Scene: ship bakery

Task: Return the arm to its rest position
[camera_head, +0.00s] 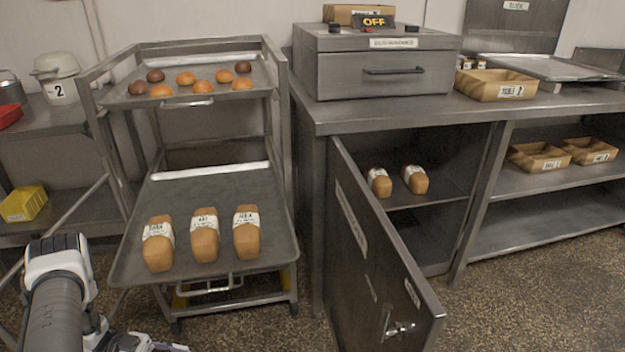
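My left arm (58,285) comes in at the lower left, in front of the rack. Part of my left gripper (150,344) shows at the bottom edge, cut off by the frame. Its fingers cannot be made out well enough to tell open from shut, and I see nothing held in it. It is below and in front of the rack's lower tray (130,262). My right arm and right gripper are out of view.
The rack's lower tray holds three wrapped loaves (204,238); its upper tray (215,72) holds several buns. A cabinet door (375,255) stands open towards me, with two loaves (414,180) inside. A counter (400,112) carries a metal oven (380,70). Floor is free at right.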

